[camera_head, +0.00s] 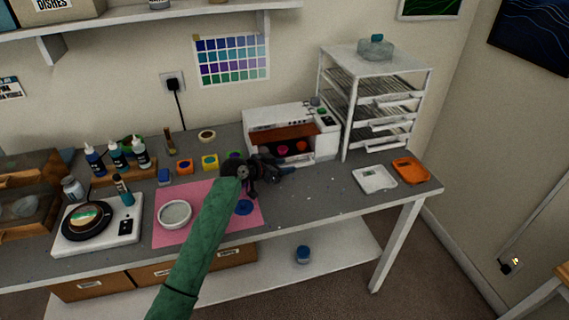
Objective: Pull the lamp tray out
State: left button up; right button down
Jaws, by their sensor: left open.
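The curing lamp (275,118) is a white box at the back of the grey bench, with an open front and a reddish-brown inside. Small red and orange round pieces show low in its opening, where the lamp tray (297,158) appears to sit inside. The tray's left part is hidden behind my gripper. My left gripper (272,178) is open, dark, and just in front of the lamp's lower left front. I cannot tell whether it touches the tray. My right gripper is not in view.
A white drying rack (378,97) stands right of the lamp. White (374,180) and orange (411,171) trays lie at the bench's right end. Bench front right is mostly clear.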

pick_arm(q)
jog(key=shift+w+d+f, duration=0.1)
jog(key=shift+w+d, duration=0.05)
jog(key=shift+d, duration=0.05)
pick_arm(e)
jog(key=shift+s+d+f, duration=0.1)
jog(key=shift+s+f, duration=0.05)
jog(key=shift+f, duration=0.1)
pick_arm(q)
jog(key=shift+c, duration=0.4)
